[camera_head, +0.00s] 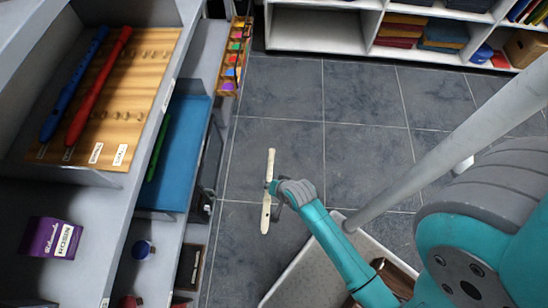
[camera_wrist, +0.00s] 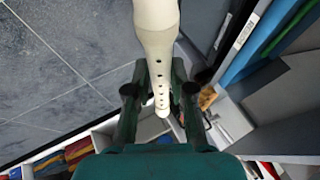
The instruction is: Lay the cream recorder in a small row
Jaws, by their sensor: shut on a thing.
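The cream recorder (camera_head: 265,214) is in my gripper (camera_head: 272,188), held around its middle over the floor, to the right of the shelves. In the wrist view the recorder (camera_wrist: 156,22) runs between the two fingers of my gripper (camera_wrist: 159,90), with its finger holes visible. A wooden board with small pegs (camera_head: 152,70) lies on the upper left shelf. A blue recorder (camera_head: 72,88) and a red recorder (camera_head: 98,88) lie side by side on its left part. The board's right part is bare, with labels along its front edge.
A blue tray (camera_head: 187,150) with a green recorder (camera_head: 158,148) sits right of the board, beyond a grey divider. A purple box (camera_head: 50,238) stands on the shelf below. A case of coloured pieces (camera_head: 233,58) is farther back. Grey floor around the recorder is clear.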

